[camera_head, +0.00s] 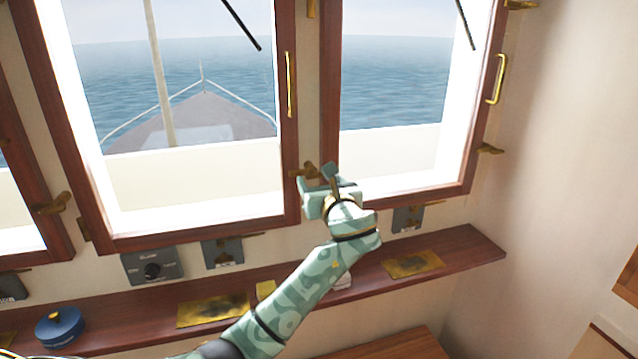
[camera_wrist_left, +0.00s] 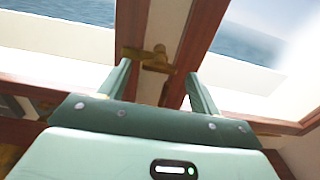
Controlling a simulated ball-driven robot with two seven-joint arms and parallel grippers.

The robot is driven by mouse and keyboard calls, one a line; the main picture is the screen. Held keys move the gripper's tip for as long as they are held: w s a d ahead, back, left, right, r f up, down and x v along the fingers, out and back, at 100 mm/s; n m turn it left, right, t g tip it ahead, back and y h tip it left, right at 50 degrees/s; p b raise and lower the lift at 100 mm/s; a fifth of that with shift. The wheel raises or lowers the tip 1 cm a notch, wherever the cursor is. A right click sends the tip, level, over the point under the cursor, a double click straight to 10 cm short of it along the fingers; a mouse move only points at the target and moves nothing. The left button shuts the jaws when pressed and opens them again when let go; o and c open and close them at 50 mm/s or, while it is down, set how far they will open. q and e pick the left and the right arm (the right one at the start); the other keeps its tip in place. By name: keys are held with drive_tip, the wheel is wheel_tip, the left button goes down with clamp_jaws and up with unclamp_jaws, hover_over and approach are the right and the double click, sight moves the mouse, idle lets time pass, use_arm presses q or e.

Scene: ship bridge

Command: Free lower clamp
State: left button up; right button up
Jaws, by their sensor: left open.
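A brass lower clamp (camera_head: 304,172) sits on the post between the two window frames, low down. My left gripper (camera_head: 321,176) is right at it in the head view and partly covers it. In the left wrist view the clamp (camera_wrist_left: 152,57) shows just beyond and between the tips of my open left gripper (camera_wrist_left: 160,70), with a brass stem running down below it. I cannot tell whether the fingers touch it. Another brass lower clamp (camera_head: 490,149) is at the right side of the right window. My right gripper is not in view.
Both wooden-framed windows look shut. A wooden ledge (camera_head: 470,247) runs below them with brass plates (camera_head: 412,264) and a blue round container (camera_head: 60,327). Grey control boxes (camera_head: 152,267) are on the wall above the ledge. A brass handle (camera_head: 497,80) is on the right window.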

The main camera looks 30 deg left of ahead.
use_arm(q)
drive_tip(key=shift+w+a, duration=0.4)
drive_tip(key=shift+a, duration=0.05)
drive_tip(key=c, duration=1)
